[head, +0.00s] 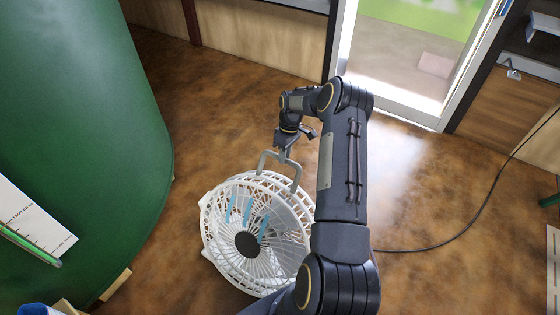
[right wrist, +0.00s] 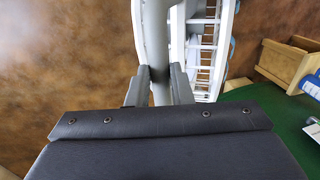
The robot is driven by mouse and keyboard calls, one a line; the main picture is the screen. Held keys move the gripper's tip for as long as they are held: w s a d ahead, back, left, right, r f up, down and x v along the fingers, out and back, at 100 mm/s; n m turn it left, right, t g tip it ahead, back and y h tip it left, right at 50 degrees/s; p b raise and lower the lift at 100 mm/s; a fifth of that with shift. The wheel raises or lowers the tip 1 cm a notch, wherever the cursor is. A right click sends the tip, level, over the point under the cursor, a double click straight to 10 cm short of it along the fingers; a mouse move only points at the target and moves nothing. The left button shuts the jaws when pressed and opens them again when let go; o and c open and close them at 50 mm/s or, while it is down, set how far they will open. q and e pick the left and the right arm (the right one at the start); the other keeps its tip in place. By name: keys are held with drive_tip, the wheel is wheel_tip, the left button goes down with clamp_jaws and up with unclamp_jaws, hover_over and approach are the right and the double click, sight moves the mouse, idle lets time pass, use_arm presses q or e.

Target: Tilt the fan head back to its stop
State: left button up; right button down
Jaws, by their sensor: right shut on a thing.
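The white fan (head: 258,232) stands on the brown floor, with a round cage, a dark hub and light blue strips on its front. A grey handle (head: 270,158) rises from the top of the fan head. My right gripper (head: 285,153) is at this handle, and its jaws are shut on it. In the right wrist view the fingers (right wrist: 160,88) close on either side of the grey handle bar (right wrist: 157,50), and part of the white cage (right wrist: 208,45) shows beyond. My right arm hides the fan's right side. My left gripper is not in view.
A large green cylinder (head: 80,120) stands close on the left. A dark cable (head: 440,243) runs across the floor on the right. A bright doorway (head: 410,60) is at the back. Bare floor (head: 215,100) lies behind the fan. A wooden box (right wrist: 285,62) shows in the right wrist view.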

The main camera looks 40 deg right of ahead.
drive_tip(key=shift+d+f, duration=0.15)
drive_tip(key=shift+d, duration=0.3)
drive_tip(key=shift+d, duration=0.1)
drive_tip(key=c, duration=1.6)
unclamp_jaws()
drive_tip(key=shift+c, duration=0.2)
drive_tip(key=o, duration=0.3)
drive_tip(key=shift+d+f, duration=0.1)
drive_tip(key=shift+f, duration=0.1)
drive_tip(key=shift+o, duration=0.2)
drive_tip(key=shift+r, duration=0.1)
drive_tip(key=shift+w, duration=0.1)
drive_tip(key=v, duration=0.7)
drive_tip(key=shift+r, duration=0.4)
